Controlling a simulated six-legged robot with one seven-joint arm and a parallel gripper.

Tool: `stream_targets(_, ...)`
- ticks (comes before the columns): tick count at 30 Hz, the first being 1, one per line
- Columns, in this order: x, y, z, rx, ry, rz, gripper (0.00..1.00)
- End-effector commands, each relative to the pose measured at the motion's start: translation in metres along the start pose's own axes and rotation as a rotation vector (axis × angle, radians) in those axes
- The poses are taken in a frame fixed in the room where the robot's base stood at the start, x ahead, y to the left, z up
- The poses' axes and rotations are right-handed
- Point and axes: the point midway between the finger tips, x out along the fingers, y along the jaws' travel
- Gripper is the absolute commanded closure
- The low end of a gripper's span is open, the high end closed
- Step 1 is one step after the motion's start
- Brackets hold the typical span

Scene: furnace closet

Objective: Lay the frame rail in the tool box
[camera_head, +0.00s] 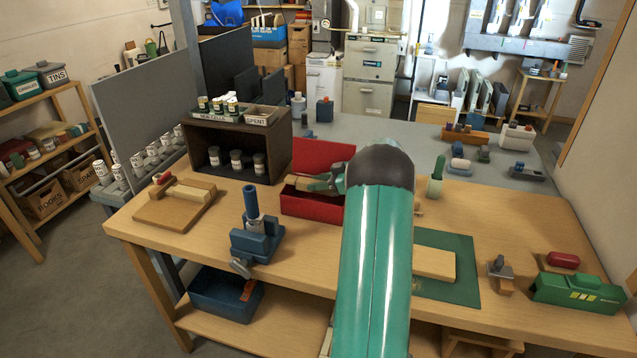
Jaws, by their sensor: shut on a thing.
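The red tool box (311,207) stands open on the wooden bench, with its lid (322,156) raised at the back. My gripper (322,183) is over the box's opening, reaching in from the right. It is shut on a small tan wooden piece, which looks like the frame rail (301,184). The piece shows at the box's rim level; I cannot tell whether it touches the box. My green arm and dark wrist hide the right end of the box and part of the bench.
A blue vise (257,236) stands left of the box. A dark shelf unit (237,150) with small jars is behind it. A cutting board (176,205) lies at left. A green mat (455,283) and a green box (578,292) lie at right.

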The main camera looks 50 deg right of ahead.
Motion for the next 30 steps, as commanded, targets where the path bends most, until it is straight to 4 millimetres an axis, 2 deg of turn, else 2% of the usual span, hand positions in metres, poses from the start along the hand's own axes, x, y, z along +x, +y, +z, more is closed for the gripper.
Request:
stream_targets(15,0.004,0.000,0.010,0.000,0.000,0.000,0.93)
stream_targets(16,0.004,0.000,0.009,0.000,0.000,0.001,0.66)
stream_targets(19,0.004,0.000,0.009,0.000,0.000,0.001,0.48)
stream_targets(30,0.002,0.000,0.004,-0.002,0.000,0.001,0.48)
